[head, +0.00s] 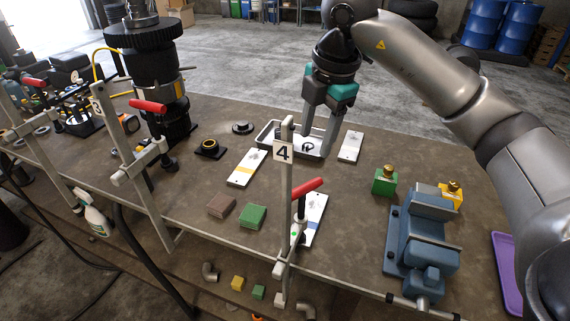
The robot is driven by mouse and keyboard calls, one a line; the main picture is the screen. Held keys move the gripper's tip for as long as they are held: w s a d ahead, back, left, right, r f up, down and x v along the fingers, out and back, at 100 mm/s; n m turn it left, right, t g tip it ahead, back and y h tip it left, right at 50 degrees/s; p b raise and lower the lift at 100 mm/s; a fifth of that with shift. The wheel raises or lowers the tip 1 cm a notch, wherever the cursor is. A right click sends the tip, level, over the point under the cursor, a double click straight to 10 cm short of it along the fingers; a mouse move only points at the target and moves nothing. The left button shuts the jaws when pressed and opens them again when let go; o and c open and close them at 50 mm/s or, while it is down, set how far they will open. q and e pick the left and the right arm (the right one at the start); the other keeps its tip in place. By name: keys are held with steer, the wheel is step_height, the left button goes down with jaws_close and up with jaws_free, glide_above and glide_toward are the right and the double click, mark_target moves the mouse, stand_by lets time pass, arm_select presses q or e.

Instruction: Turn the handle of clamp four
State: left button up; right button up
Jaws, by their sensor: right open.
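Clamp four (287,197) is a grey bar clamp at the table's front edge, with a white plate marked "4" (283,150) near its top. Its red handle (307,187) slants up to the right on the clamp's right side. My right gripper (317,152) points down above the table, behind and slightly right of the clamp, over a shallow metal tray (267,137). Its fingers are apart and hold nothing, and it is away from the red handle. My left gripper is not in view.
Another clamp with a red handle (148,106) stands to the left. A blue vise (422,240) sits at the right, near a green block (384,182) and a purple tray (506,270). Brown and green blocks (252,217) lie left of clamp four. White plates (247,167) lie around the tray.

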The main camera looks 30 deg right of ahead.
glide_toward(302, 187)
steer(key=f, duration=0.2)
steer(key=w+f+p, duration=0.1)
steer(key=f, duration=0.2)
steer(key=f+p, duration=0.1)
steer(key=f, duration=0.1)
steer(key=shift+w+a+f, duration=0.1)
steer(key=shift+w+f, duration=0.05)
steer(key=shift+f, duration=0.1)
steer(key=shift+w+f, duration=0.1)
steer(key=shift+f, duration=0.45)
steer(key=shift+c, duration=0.4)
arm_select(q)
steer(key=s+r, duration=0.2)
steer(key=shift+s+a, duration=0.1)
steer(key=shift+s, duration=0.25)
arm_select(e)
jaws_close()
